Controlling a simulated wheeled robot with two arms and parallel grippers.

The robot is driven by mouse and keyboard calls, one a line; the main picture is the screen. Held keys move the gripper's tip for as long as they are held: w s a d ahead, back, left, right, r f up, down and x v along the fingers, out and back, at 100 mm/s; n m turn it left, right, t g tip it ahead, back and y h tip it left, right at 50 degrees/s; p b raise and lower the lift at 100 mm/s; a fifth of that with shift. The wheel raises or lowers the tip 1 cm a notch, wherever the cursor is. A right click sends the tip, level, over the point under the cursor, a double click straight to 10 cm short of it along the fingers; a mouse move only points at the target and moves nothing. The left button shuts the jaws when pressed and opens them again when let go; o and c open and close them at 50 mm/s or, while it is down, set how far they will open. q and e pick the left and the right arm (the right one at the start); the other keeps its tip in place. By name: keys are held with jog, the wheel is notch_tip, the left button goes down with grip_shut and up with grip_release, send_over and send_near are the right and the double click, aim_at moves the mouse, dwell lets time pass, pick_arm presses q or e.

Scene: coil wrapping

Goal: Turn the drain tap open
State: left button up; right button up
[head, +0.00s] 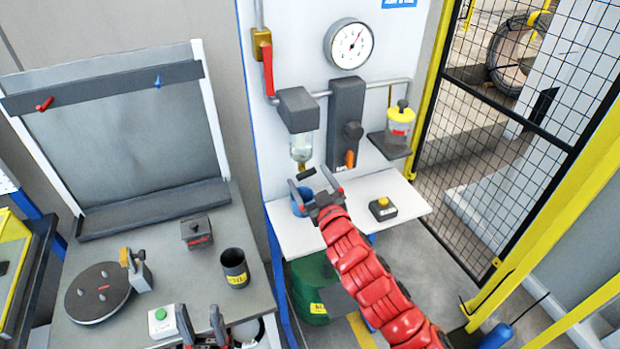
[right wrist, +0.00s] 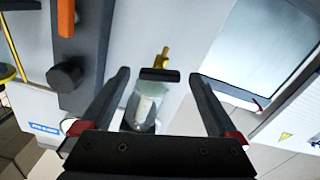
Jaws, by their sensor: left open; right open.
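The drain tap (head: 306,173) has a black bar handle and a brass stem, under the clear filter bowl (head: 301,149) on the white panel. My left gripper (head: 202,320) is open and empty at the bottom, over the grey bench's front.
A blue cup (head: 299,201) stands on the white shelf (head: 290,238) below the tap, partly behind my right gripper. A black button box (head: 383,209) is to its right. A red-handled valve (head: 267,65) and gauge (head: 349,44) are above. A green drum (head: 312,290) stands below.

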jog(key=c, duration=1.4)
jog(key=shift+f+n+b, duration=0.15)
jog(key=shift+n+b, duration=0.95)
jog(key=shift+n, duration=0.5)
jog(key=shift+n+b, duration=0.65)
jog(key=shift+n, duration=1.15)
jog(key=o, duration=1.4)
